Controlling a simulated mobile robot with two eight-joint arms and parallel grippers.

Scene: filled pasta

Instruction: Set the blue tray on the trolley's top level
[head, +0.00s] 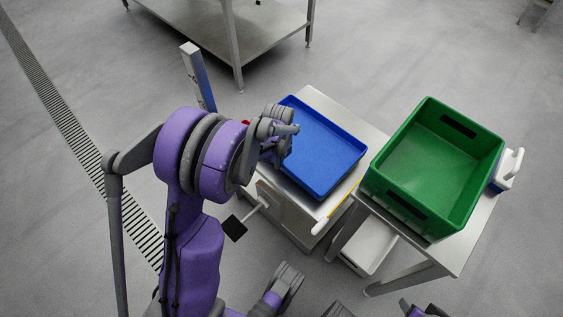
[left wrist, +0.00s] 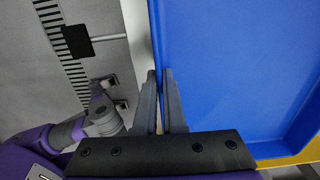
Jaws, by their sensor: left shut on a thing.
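The blue tray (head: 325,150) lies flat and empty over the pale top of a cabinet-like unit (head: 315,97). My left gripper (head: 287,134) is at the tray's left edge. In the left wrist view, the fingers of my left gripper (left wrist: 164,103) are shut on the rim of the blue tray (left wrist: 235,60), one on each side. What looks like my right gripper (head: 288,283) is low in the head view, apart from the tray; its jaw gap is unclear. I cannot tell from these views which stand is the trolley.
A green crate (head: 432,165) stands on a steel table (head: 470,238) to the right, close to the tray. A black pad on a rod (head: 235,229) sticks out from the unit's left side. A steel table (head: 235,35) stands at the back.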

